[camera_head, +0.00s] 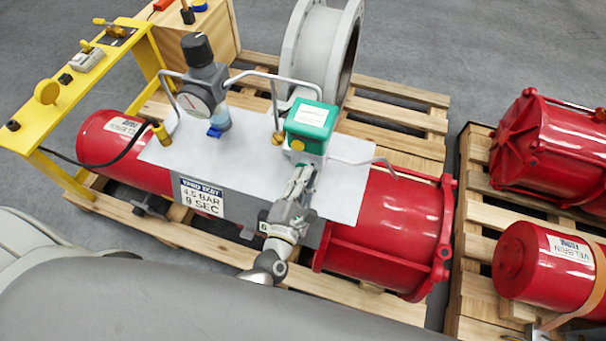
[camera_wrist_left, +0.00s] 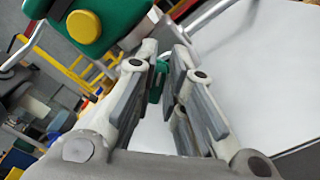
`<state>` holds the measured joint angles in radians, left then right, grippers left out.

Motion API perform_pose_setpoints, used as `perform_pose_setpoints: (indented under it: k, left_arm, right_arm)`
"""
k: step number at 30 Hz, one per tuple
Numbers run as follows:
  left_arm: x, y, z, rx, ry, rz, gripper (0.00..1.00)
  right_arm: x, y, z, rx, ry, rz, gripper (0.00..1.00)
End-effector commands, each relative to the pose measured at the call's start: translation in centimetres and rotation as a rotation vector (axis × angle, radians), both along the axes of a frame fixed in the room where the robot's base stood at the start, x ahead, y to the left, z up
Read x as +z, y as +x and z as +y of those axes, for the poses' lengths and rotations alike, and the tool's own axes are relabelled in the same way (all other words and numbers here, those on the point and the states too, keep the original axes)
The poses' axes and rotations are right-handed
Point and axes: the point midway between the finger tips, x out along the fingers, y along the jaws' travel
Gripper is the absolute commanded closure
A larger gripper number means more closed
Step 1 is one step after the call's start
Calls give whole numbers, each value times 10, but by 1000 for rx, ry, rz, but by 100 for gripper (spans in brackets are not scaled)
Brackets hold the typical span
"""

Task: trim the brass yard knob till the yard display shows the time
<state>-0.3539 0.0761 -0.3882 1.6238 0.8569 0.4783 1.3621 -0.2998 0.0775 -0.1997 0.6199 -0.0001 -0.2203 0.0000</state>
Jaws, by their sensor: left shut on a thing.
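A green box (camera_head: 311,127) with a white top label sits on the light plate over the red actuator. It carries a round yellow brass-coloured knob, which shows in the left wrist view (camera_wrist_left: 83,26); a small yellow part (camera_head: 297,145) shows low on the box in the head view. My left gripper (camera_head: 302,176) is just in front of the box, its fingers beside the knob rather than around it. In the left wrist view the fingers (camera_wrist_left: 160,88) close about a small green part (camera_wrist_left: 155,85), mostly hidden. No display can be read. My right gripper is not in view.
A black-capped regulator with a gauge (camera_head: 198,98) and bent metal pipes stand left of the box. A sign (camera_head: 202,198) reads 4.5 BAR 9 SEC. A yellow stand (camera_head: 70,85) is at left; red cylinders (camera_head: 548,268) lie at right.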

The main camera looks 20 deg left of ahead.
Motion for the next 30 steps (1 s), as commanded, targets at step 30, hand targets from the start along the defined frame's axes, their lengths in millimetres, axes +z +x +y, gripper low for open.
perform_pose_setpoints:
  k: [30]
  left_arm:
    - [-10,0,-4,-2,541,-17,100]
  right_arm:
    - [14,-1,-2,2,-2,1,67]
